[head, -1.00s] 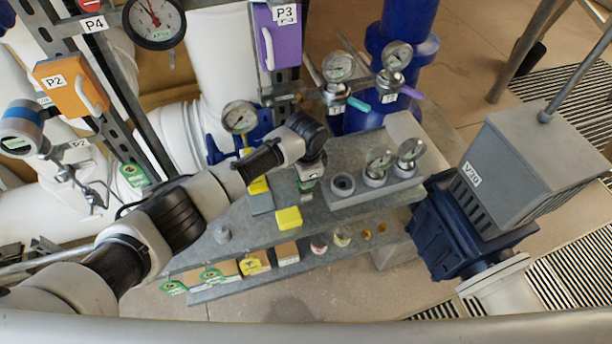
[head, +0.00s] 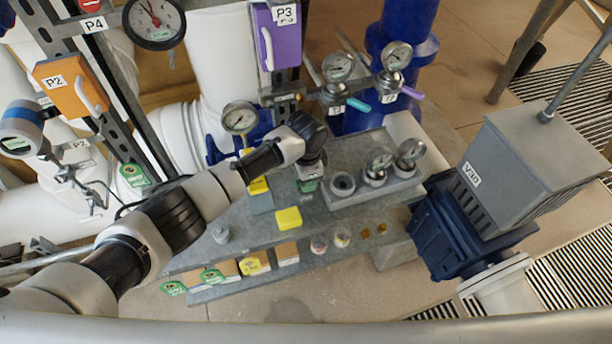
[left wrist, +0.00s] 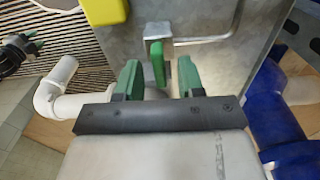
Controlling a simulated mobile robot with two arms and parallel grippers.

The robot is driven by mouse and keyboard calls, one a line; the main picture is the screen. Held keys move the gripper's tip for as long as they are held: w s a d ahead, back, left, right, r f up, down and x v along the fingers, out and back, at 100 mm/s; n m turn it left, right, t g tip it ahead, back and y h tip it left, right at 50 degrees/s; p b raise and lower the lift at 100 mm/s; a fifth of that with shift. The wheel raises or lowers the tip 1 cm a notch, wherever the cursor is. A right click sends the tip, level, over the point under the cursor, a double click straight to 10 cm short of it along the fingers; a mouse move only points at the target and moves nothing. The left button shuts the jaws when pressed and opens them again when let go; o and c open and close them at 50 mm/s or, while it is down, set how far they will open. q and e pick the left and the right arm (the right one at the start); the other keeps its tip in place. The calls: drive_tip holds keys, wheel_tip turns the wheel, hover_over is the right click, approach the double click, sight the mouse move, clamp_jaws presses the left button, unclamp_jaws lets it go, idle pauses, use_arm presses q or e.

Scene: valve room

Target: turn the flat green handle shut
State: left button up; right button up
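In the left wrist view the flat green handle (left wrist: 157,63) is seen nearly edge-on, on a small metal fitting at a grey metal plate. My left gripper (left wrist: 160,72) has green fingers and is open. The handle shows in the gap between the fingers, closer to the left one in the picture, with a gap visible on the right. I cannot tell how deep it sits between them. In the head view my left gripper (head: 308,184) points down at the grey bench, and I cannot make out the handle beside it. My right gripper is not in the head view.
The grey bench (head: 255,232) carries a yellow block (head: 288,218) and gauges (head: 379,163) close to the gripper. Other valves with a teal lever (head: 357,104) and a purple lever (head: 412,93) stand behind. A grey-and-blue actuator (head: 530,150) stands at right.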

use_arm(q)
wheel_tip(320, 180, up, 11)
drive_tip(key=b, duration=0.2)
drive_tip(key=shift+f, duration=0.15)
idle(0.4)
